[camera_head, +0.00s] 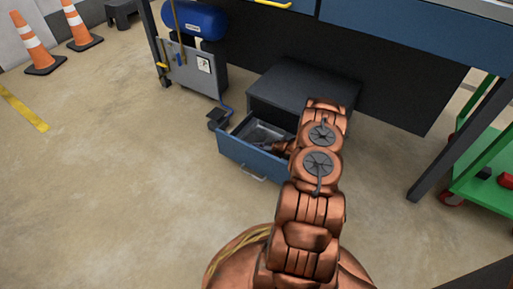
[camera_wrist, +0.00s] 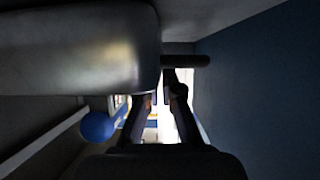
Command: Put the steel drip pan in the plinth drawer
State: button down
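The plinth drawer (camera_head: 250,159) is pulled out from under a dark grey cabinet, with its blue front toward me. The steel drip pan (camera_head: 263,132) is a shiny grey tray lying inside the drawer; my arm hides its right part. My gripper (camera_head: 281,147) is low at the drawer's right side, beside the pan. In the wrist view, the two fingers (camera_wrist: 160,100) are apart with an empty gap between them. A large smooth grey metal surface (camera_wrist: 80,50), seemingly the pan, fills the upper left, close to but outside the fingers. A blue wall (camera_wrist: 260,90) stands at the right.
The dark grey cabinet (camera_head: 305,88) stands behind the drawer, below a workbench. A blue tank compressor (camera_head: 194,20) and grey panel (camera_head: 192,70) are at the back left. A green cart (camera_head: 485,175) is at the right.

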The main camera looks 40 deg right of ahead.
jog(key=c, duration=1.3)
grip_release()
jog(key=shift+f, duration=0.1)
